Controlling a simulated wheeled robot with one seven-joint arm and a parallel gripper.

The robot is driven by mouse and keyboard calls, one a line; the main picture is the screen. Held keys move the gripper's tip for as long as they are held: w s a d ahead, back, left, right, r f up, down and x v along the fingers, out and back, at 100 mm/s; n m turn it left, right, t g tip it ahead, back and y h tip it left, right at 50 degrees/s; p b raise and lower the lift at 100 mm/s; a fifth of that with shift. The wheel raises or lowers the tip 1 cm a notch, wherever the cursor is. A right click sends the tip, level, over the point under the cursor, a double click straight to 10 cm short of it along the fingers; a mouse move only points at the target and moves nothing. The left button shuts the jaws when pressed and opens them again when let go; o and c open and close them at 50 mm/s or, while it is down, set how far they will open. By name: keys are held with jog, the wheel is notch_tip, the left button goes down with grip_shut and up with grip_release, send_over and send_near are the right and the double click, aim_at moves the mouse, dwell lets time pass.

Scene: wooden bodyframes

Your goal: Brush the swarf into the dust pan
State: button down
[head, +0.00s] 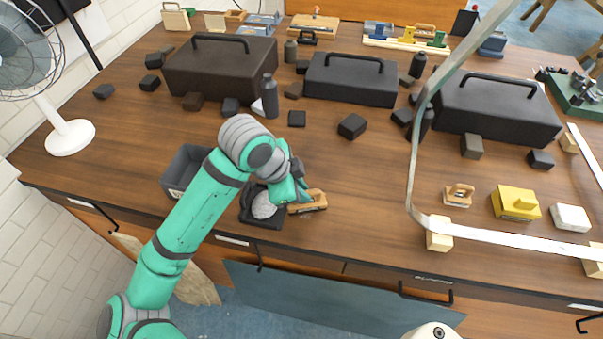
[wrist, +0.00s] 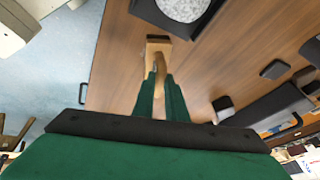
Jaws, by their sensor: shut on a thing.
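The brush (head: 309,203) is a light wooden block with a handle, low at the table, just right of the dust pan. My gripper (head: 299,196) is shut on its handle from above. In the wrist view, the green fingers (wrist: 161,88) close around the handle of the brush (wrist: 158,43). The black dust pan (head: 247,214) lies flat near the table's front edge; it also shows in the wrist view (wrist: 150,12). The swarf (head: 263,206) is a round grey-white speckled heap within the pan's outline. The brush's bristles are hidden.
An open grey bin (head: 182,168) stands left of the pan. Dark toolboxes (head: 220,66) and several black blocks (head: 352,126) lie behind. A pale bent strip (head: 480,236), a small wooden plane (head: 458,195) and a yellow block (head: 516,203) are at right. Table between brush and strip is clear.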

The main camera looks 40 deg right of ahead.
jog(key=shift+d+f, duration=0.1)
jog(key=shift+f, duration=0.75)
jog(key=shift+s+d+f, duration=0.1)
jog(key=shift+s+d, duration=0.4)
jog(key=shift+s, duration=0.3)
